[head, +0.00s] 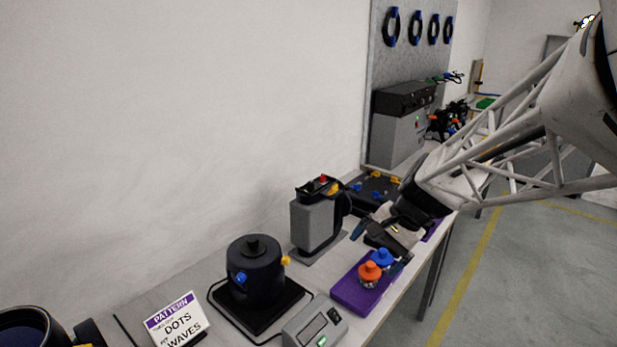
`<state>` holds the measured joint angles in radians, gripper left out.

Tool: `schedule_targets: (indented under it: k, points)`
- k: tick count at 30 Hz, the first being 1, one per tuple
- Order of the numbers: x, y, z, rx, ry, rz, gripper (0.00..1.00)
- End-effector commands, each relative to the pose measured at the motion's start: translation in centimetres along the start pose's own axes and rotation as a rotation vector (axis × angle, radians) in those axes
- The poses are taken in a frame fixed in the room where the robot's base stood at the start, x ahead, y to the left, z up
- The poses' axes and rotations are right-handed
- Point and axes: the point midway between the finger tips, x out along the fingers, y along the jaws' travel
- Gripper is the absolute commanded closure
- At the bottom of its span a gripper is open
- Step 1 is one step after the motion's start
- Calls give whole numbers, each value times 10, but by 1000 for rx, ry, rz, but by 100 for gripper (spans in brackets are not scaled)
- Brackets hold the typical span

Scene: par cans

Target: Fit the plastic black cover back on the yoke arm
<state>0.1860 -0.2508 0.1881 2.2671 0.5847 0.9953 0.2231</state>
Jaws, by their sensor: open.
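My gripper (381,247) is open at the end of my arm, above the far part of a purple mat (345,293) near the table's front edge. Nothing shows between its fingers. A grey upright unit (312,222) with black parts and a red knob on top stands left of my gripper; it may carry the yoke arm, but I cannot tell. A black can (257,272) with a blue and a yellow knob sits on a black base at the lower middle. I cannot pick out the loose black cover with certainty.
An orange knob (369,272) and a blue knob (383,257) stand on the mat, close below my gripper. A grey device (314,325) and a "PATTERN" sign (178,320) are nearer. A black tray (377,188) with coloured knobs lies behind. The wall bounds the table's left.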

Motion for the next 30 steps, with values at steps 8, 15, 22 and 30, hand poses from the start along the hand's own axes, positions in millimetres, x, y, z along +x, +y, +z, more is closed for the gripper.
schedule_targets:
  k: [8, 15, 22, 30]
  points:
    - [20, -18, -63, 230, -76, -114, 0]
    - [37, -27, -121, 427, -137, -214, 0]
    - [56, -28, -181, 617, -194, -312, 0]
    - [80, -19, -253, 837, -258, -431, 0]
